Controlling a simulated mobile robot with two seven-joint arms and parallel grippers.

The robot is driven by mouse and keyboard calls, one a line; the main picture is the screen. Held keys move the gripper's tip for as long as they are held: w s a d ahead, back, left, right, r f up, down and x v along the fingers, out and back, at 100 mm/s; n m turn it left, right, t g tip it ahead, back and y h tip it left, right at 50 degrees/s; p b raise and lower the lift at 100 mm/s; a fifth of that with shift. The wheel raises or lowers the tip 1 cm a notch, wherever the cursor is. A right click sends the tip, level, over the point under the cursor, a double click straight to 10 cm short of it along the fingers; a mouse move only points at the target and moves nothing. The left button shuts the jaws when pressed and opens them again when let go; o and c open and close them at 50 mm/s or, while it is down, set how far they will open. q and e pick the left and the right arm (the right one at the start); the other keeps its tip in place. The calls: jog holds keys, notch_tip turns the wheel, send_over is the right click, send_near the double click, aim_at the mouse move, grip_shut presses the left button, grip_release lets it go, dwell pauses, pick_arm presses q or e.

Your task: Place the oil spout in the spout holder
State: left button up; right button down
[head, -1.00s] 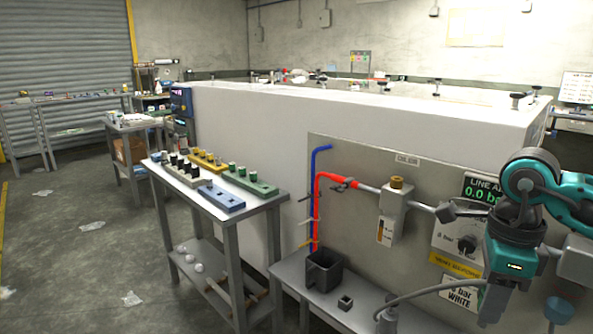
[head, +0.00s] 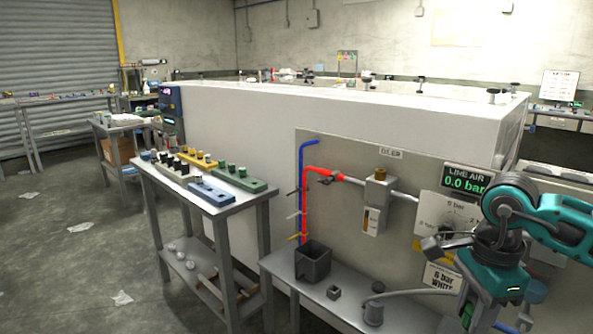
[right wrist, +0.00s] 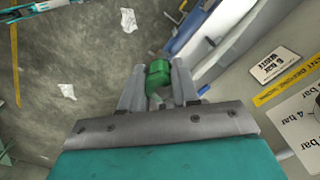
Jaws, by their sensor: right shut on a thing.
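My right gripper (right wrist: 158,88) is shut on a small green piece (right wrist: 158,72), which shows between its two grey fingers in the right wrist view. I take this piece to be the oil spout, but only its green end shows. In the head view a bit of green (head: 467,313) shows below my right wrist, at the right of the bench. My left gripper is not in view.
A dark square bin (head: 312,264) and a grey can (head: 373,312) with a curved tube stand on the low bench (head: 290,273). A panel (head: 340,225) with pipes and gauge rises behind. A cart (head: 215,207) with coloured racks stands left. Floor farther left is mostly clear.

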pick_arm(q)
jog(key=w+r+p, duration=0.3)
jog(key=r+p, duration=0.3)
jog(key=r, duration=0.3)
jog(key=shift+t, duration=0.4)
pick_arm(e)
jog(key=s+a+r+n, duration=0.2)
jog(key=a+n, duration=0.6)
jog(key=n, duration=0.9)
jog(key=shift+a+r+n, duration=0.3)
jog(key=shift+r, duration=0.55)
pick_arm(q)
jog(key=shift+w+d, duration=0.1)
pick_arm(e)
jog(key=shift+w, duration=0.1)
